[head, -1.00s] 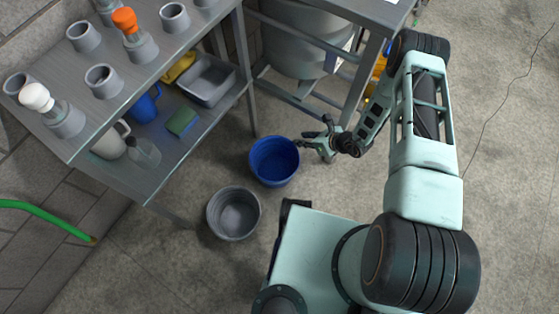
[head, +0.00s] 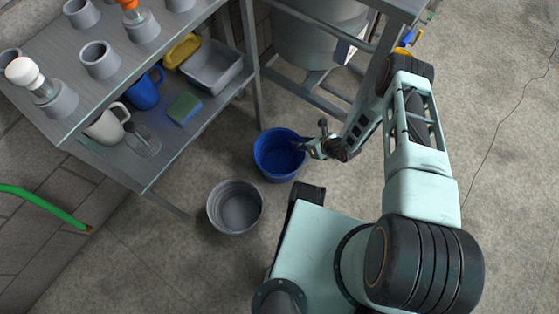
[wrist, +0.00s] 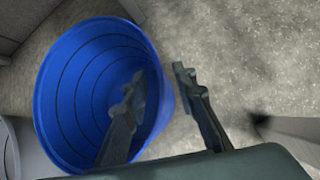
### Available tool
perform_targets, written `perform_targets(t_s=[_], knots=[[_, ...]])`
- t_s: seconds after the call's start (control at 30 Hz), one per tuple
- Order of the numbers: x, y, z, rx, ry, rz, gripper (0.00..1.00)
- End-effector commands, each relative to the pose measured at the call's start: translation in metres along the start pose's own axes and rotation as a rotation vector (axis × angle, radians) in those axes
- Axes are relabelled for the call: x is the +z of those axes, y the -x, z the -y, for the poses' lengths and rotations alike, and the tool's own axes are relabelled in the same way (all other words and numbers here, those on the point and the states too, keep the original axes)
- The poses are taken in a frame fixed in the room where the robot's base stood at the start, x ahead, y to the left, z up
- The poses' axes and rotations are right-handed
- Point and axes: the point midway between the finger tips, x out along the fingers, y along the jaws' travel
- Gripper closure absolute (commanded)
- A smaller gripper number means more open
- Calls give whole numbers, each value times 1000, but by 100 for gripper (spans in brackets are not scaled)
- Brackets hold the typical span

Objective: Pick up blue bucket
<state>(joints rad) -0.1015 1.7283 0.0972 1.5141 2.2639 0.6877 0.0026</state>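The blue bucket (head: 280,154) stands on the floor beside the shelf unit's front leg, and its open top shows ridged inner walls. It also fills the left of the wrist view (wrist: 85,90). My gripper (head: 311,142) is at the bucket's right rim. In the wrist view my gripper (wrist: 158,84) is open, with one finger over the bucket's inside and the other outside its right wall. The rim lies between the two fingers. I cannot tell whether either finger touches the wall.
A grey bucket (head: 235,207) stands just left of and nearer than the blue one. A metal shelf unit (head: 175,165) with cups, a sponge (head: 185,108) and a tub is at the left. A steel stand (head: 318,106) is behind. Floor at the right is clear.

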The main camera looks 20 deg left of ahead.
Motion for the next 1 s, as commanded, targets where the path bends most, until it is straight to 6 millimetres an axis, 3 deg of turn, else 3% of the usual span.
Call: perform_targets(t_s=[0.03, 0.17, 0.37, 0.63, 1.0], knots=[[-3, -12, 0, 1, 2, 1, 75], [-1, -24, 0, 0, 2, 2, 75], [0, -23, 0, 0, 0, 1, 75], [0, -23, 0, 0, 0, 1, 100], [1, -23, 0, 0, 0, 2, 100]])
